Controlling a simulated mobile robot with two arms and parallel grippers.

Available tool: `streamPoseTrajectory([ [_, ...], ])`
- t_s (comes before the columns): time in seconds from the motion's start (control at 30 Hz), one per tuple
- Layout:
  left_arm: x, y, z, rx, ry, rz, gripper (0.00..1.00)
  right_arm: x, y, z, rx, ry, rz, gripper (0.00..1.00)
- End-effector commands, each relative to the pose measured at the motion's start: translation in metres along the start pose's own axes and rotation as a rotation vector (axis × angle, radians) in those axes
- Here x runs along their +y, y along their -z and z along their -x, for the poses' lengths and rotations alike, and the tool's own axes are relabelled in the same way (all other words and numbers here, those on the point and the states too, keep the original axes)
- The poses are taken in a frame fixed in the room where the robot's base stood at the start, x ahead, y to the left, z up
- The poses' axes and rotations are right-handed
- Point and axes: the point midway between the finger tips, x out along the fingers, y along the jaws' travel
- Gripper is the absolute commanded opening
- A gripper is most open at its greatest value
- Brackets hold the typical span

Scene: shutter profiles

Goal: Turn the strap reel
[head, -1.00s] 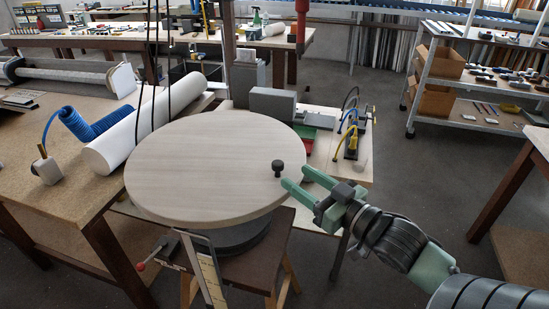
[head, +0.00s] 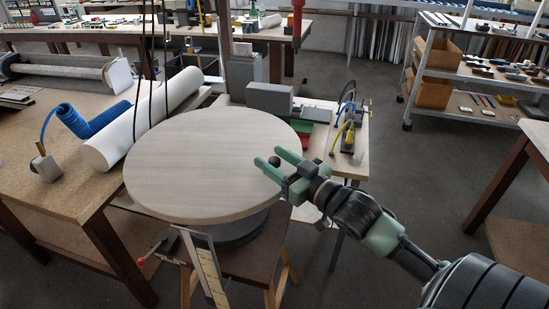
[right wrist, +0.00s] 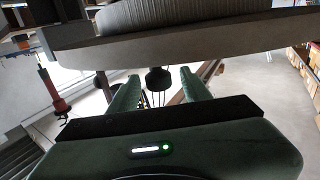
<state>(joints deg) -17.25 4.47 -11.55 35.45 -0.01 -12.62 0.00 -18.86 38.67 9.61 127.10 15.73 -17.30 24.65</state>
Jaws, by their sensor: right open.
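The strap reel (head: 190,170) is a large round pale wooden disc lying flat on a grey drum. A small black knob (head: 274,163) stands up near its right edge; in the right wrist view the knob (right wrist: 158,79) shows between the fingers, with a gap on each side. My right gripper (head: 270,157) has green fingers, is open, and reaches in from the right over the disc's edge. The right wrist view shows its fingertips (right wrist: 159,80) on either side of the knob. My left gripper is not in view.
A wooden stool (head: 235,258) carries the drum. A white roll (head: 140,119) and a blue coiled hose (head: 95,127) lie on the left bench, near the disc. A grey block (head: 269,97) and yellow cables (head: 343,136) are behind. Open floor lies at right.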

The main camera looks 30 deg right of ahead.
Motion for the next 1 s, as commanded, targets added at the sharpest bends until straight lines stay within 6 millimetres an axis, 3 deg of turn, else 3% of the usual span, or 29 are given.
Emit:
streamPoseTrajectory([
  [0.17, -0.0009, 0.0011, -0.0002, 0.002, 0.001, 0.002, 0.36, 0.0001, -0.0003, 0.0001, 0.000, 0.000, 0.000, 0.48],
  [0.33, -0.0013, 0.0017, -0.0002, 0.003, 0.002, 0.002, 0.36, 0.0002, -0.0002, 0.0002, 0.000, -0.001, 0.000, 0.01],
  [1.0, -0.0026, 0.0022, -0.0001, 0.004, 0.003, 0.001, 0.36, 0.0001, 0.0000, 0.0003, 0.000, 0.000, -0.001, 0.00],
])
